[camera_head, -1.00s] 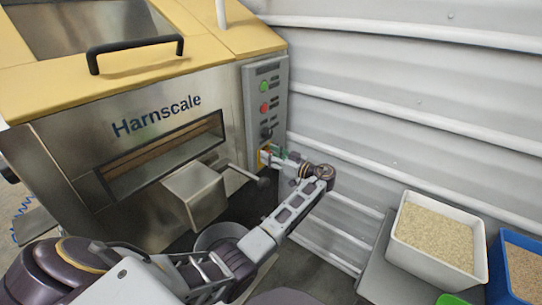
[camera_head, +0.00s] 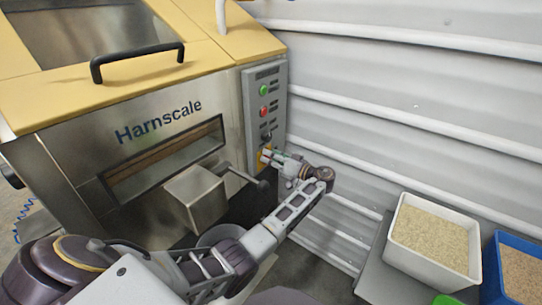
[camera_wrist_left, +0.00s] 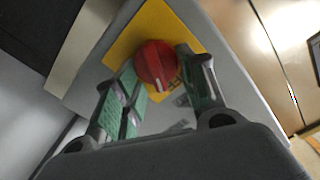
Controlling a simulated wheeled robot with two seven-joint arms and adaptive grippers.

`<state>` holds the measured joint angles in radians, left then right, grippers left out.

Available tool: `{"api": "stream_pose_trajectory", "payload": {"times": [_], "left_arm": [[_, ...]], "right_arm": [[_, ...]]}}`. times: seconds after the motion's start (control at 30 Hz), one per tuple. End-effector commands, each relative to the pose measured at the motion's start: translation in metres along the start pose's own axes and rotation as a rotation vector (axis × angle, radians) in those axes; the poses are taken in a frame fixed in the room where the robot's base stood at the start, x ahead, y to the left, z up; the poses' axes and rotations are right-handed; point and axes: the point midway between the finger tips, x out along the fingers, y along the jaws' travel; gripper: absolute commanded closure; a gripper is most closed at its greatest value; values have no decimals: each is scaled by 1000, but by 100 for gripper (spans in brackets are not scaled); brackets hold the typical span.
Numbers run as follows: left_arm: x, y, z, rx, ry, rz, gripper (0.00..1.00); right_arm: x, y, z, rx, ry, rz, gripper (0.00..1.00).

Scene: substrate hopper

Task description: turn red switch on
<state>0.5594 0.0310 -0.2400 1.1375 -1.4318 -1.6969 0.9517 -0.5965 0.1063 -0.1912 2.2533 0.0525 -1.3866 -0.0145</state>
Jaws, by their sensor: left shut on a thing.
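The red switch (camera_wrist_left: 155,65) is a round knob with a raised grip on a yellow plate (camera_wrist_left: 186,33), low on the machine's grey control panel. In the left wrist view it sits between the green-padded fingers of my left gripper (camera_wrist_left: 160,88), which are closed on it. In the head view my left gripper (camera_head: 272,157) reaches the yellow plate at the panel's lower end and hides the red switch there. My right gripper is not in view.
The grey control panel (camera_head: 251,116) carries a green button (camera_head: 263,90), a red button (camera_head: 264,111) and a black knob (camera_head: 266,137). A metal box with a lever (camera_head: 195,197) juts out left of my arm. A white tub (camera_head: 432,240) and blue tub (camera_head: 493,262) stand right.

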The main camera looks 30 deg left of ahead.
Motion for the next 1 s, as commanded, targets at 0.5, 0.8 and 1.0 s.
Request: {"api": "stream_pose_trajectory", "payload": {"times": [0.5,0.8,1.0], "left_arm": [[-1,6,0,476,0,2,83],[0,9,2,688,0,1,83],[-1,10,3,817,0,2,83]], "right_arm": [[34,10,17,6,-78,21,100],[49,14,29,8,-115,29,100],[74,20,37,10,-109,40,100]]}}
